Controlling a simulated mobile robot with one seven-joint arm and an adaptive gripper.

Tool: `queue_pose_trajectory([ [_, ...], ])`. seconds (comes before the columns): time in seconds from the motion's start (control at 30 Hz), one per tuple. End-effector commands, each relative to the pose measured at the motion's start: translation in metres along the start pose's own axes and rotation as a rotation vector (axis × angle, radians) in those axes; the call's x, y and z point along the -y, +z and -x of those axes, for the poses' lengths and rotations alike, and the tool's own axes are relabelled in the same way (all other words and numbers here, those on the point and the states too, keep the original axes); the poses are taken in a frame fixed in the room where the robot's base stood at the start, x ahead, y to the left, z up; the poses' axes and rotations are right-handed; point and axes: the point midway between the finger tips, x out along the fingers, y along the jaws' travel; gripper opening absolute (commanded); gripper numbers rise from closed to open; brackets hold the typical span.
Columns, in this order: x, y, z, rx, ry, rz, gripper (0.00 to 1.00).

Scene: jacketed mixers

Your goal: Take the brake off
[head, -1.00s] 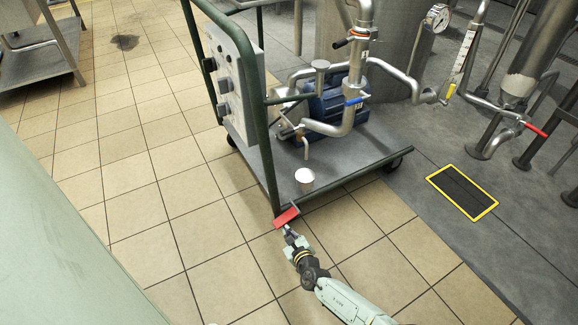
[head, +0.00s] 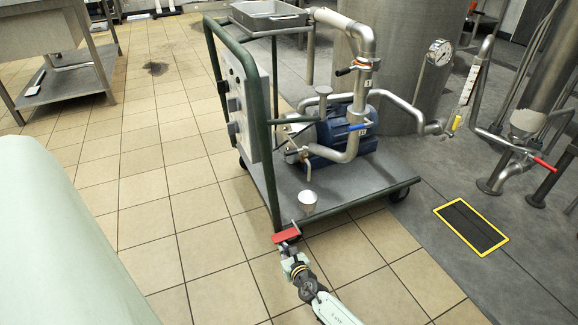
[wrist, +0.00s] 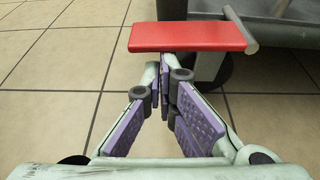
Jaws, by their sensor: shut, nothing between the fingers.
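The brake is a red flat pedal (head: 286,237) at the near corner of the pump cart (head: 345,213), low by the wheel. In the wrist view the red pedal (wrist: 190,37) lies across the top middle, with a grey rod at its right end. My gripper (head: 287,250) is just on the near side of the pedal. In the wrist view my gripper (wrist: 167,72) is shut and empty, its fingertips at the pedal's near edge. The tips seem to reach the edge or go slightly under it; I cannot tell whether they touch.
A dark caster (wrist: 213,70) stands behind the pedal. The cart carries a blue pump (head: 340,138), pipes, a control box (head: 247,105) and a white cup (head: 308,202). A yellow-framed floor grate (head: 471,227) lies to the right. Tiled floor left of the cart is free.

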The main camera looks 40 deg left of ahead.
Motion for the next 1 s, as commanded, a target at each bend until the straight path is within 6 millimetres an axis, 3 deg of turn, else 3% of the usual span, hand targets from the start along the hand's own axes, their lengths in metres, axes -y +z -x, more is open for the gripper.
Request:
queue_pose_trajectory([
  [0.33, -0.003, 0.012, 0.003, 0.004, 0.045, -0.148, 0.0],
  [1.0, -0.003, 0.022, 0.006, 0.004, 0.046, -0.135, 0.0],
])
